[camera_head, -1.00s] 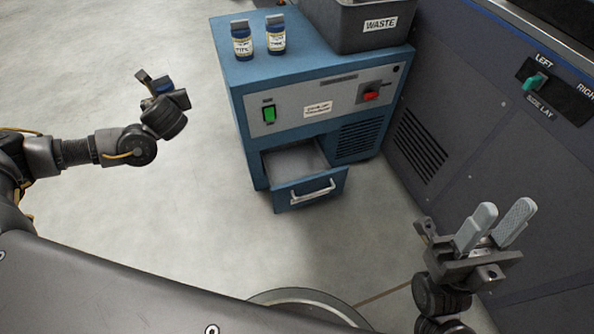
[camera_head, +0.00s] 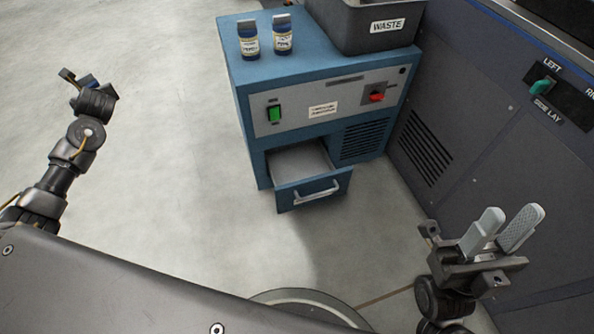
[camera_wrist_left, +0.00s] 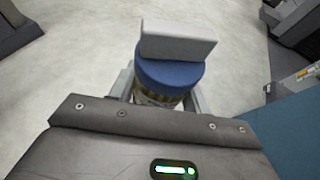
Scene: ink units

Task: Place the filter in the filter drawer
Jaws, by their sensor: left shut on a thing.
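The filter drawer (camera_head: 318,190) is the pulled-out blue drawer low in the blue cabinet. It has a pale handle, and its visible inside looks empty. My left gripper (camera_head: 82,80) is at the far left of the head view, well away from the drawer. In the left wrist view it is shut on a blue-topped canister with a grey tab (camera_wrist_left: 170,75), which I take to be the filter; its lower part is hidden. My right gripper (camera_head: 505,232) is at the lower right, its pale fingers apart with nothing between them.
A dark panelled machine (camera_head: 480,130) stands at the right. The floor left of the cabinet is clear.

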